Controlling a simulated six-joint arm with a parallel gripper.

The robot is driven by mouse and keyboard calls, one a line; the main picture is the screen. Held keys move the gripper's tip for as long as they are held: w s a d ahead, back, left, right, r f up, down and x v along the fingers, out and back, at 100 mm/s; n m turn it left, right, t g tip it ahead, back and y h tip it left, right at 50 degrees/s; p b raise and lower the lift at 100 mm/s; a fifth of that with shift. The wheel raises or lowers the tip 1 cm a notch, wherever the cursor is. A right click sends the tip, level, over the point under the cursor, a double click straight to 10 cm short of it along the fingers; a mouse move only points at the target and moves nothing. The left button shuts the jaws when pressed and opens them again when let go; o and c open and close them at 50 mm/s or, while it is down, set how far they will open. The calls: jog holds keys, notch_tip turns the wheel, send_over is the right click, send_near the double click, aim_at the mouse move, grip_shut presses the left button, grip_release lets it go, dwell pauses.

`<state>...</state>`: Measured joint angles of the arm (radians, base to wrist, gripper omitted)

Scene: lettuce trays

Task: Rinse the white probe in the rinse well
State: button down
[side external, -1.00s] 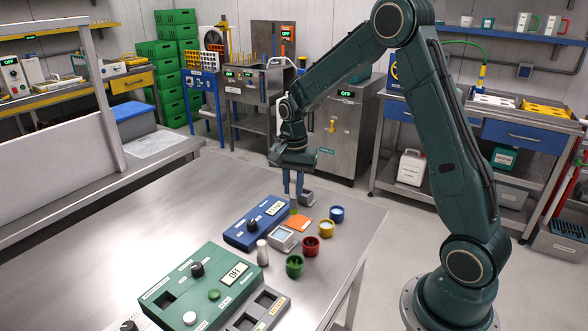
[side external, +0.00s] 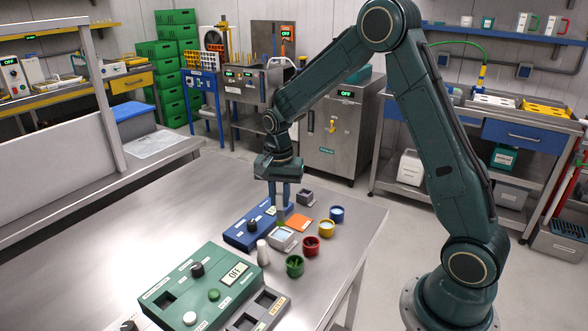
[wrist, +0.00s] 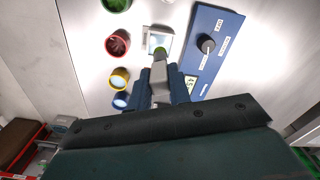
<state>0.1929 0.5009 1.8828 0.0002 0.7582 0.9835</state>
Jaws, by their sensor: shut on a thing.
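My gripper (side external: 280,206) is shut on a pale grey-white probe (wrist: 159,84), which points down and has an olive-green end. The rinse well (side external: 285,241) is a small square, light grey block with a pale blue inside. It also shows in the wrist view (wrist: 172,41), where the probe's green end overlaps its near edge. In the side view the probe is just above the well's far side. I cannot tell whether its end is inside the well.
A blue box with a knob (side external: 240,234) stands left of the well. Green (side external: 295,266), red (side external: 310,247), yellow (side external: 326,230) and blue (side external: 337,214) cups stand to the right. An orange pad (side external: 299,222) lies behind, and a white cylinder (side external: 262,253) stands in front.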

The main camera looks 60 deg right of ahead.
aim_at(280, 224)
jog(key=shift+f, duration=1.35)
jog(key=shift+f, duration=1.35)
jog(key=shift+r, duration=0.2)
dwell(2.9)
jog(key=shift+r, duration=3.05)
